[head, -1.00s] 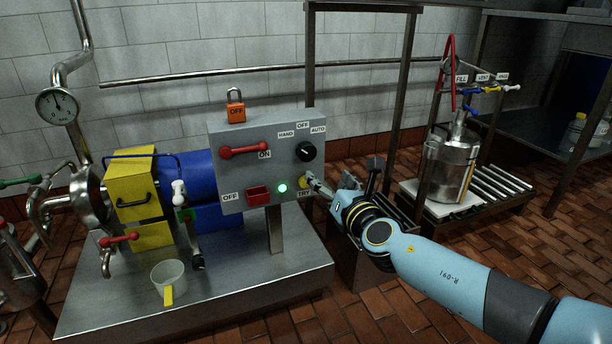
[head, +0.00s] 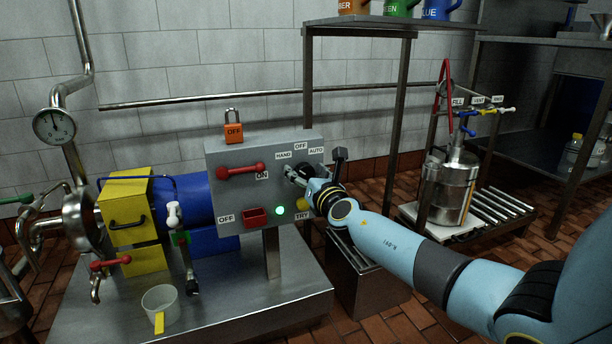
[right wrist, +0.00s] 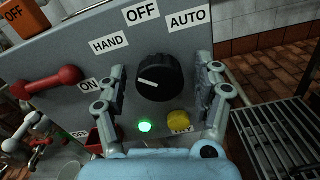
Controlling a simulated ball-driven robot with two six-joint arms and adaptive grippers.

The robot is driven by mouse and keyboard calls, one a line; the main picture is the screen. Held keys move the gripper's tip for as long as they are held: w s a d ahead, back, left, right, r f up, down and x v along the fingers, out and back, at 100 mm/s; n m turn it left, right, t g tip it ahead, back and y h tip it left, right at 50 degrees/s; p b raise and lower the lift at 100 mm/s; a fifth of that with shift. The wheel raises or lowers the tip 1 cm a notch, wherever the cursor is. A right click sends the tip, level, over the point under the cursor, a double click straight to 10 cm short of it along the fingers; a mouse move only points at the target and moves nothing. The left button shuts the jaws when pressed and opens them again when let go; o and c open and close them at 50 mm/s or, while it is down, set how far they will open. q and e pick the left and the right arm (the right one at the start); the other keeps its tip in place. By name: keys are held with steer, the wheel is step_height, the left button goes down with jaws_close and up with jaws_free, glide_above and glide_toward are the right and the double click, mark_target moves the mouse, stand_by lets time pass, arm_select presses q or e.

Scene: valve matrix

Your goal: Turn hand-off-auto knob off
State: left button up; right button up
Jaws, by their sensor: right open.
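The black hand-off-auto knob (right wrist: 162,76) is on the grey control panel (head: 222,160), below the HAND, OFF (right wrist: 143,11) and AUTO labels. Its white mark points left, on the HAND (right wrist: 109,42) side. In the head view the knob (head: 306,169) is partly hidden by my right gripper (head: 297,174). In the right wrist view my right gripper (right wrist: 165,78) is open, with one finger on each side of the knob. Gaps show between the fingers and the knob. My left gripper is not in view.
A red ON handle (right wrist: 50,86) is left of the knob. A lit green lamp (right wrist: 145,127) and yellow TRY button (right wrist: 179,118) are below. An orange padlock (head: 233,132) stands on the panel top. A shelf post (head: 398,120) is to the right.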

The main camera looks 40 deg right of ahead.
steer(key=c, duration=1.2)
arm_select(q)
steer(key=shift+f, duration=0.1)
arm_select(e)
steer(key=shift+f, duration=0.1)
steer(key=shift+f+m+b, duration=0.1)
steer(key=shift+m+b, duration=0.5)
steer(key=shift+m, duration=0.9)
steer(key=m+b, duration=0.2)
steer(key=m, duration=0.2)
steer(key=shift+d, duration=0.1)
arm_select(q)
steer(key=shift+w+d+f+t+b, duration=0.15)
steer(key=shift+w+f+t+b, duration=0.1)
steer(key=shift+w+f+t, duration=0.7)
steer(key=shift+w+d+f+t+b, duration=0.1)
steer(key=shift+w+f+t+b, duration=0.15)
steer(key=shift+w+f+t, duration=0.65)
arm_select(e)
steer(key=shift+m, duration=1.4)
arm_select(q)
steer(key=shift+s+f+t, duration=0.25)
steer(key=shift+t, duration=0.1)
